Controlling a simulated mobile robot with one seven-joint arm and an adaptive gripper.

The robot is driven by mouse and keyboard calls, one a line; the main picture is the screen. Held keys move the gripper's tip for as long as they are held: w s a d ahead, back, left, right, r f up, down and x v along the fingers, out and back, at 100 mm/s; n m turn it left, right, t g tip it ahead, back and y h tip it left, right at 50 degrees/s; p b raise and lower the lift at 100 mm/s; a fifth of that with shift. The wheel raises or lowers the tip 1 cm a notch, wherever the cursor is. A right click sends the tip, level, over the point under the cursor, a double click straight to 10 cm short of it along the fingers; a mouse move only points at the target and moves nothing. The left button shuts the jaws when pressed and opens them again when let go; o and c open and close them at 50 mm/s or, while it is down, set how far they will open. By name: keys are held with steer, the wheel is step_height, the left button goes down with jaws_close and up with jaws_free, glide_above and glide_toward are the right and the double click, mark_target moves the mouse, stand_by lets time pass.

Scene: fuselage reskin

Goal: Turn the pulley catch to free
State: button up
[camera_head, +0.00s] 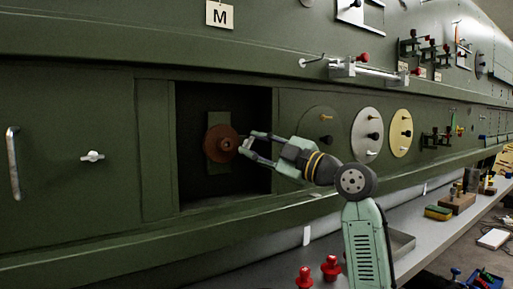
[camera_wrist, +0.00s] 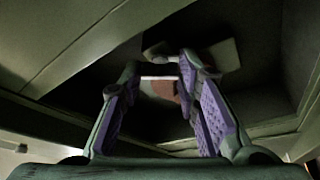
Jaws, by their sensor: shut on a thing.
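The pulley (camera_head: 220,145) is a reddish-brown disc on a green upright plate (camera_head: 218,118) inside a dark open recess in the green fuselage side. My gripper (camera_head: 249,142) reaches into the recess from the right, at the pulley's right edge. A small pale piece, which looks like the pulley catch (camera_wrist: 159,78), lies across between my fingertips in the wrist view. My gripper (camera_wrist: 162,70) is shut on it, with its purple-padded fingers held apart by its width. Part of the reddish-brown pulley (camera_wrist: 163,90) shows behind. Which way the catch is turned is hard to tell.
The recess frame (camera_head: 273,150) stands close around my gripper. Round grey (camera_head: 367,140) and yellow (camera_head: 401,130) discs are on the panel to the right. A grey shelf (camera_head: 425,226) below holds red knobs (camera_head: 331,268) and a yellow-green block (camera_head: 438,213). A metal handle (camera_head: 13,163) is far left.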

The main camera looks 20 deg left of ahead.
steer(key=shift+r+n+g+h+p, duration=0.15)
steer(key=shift+n+g+h+p, duration=0.45)
steer(key=shift+n, duration=1.1)
steer(key=shift+r+n+g+h+p, duration=0.1)
steer(key=shift+n+g+h+p, duration=0.45)
steer(key=shift+n, duration=1.15)
steer(key=shift+y, duration=0.25)
steer(key=o, duration=0.9)
steer(key=shift+d+t, duration=0.1)
steer(key=shift+t, duration=0.25)
steer(key=v, duration=1.2)
steer(key=shift+w+r, duration=0.1)
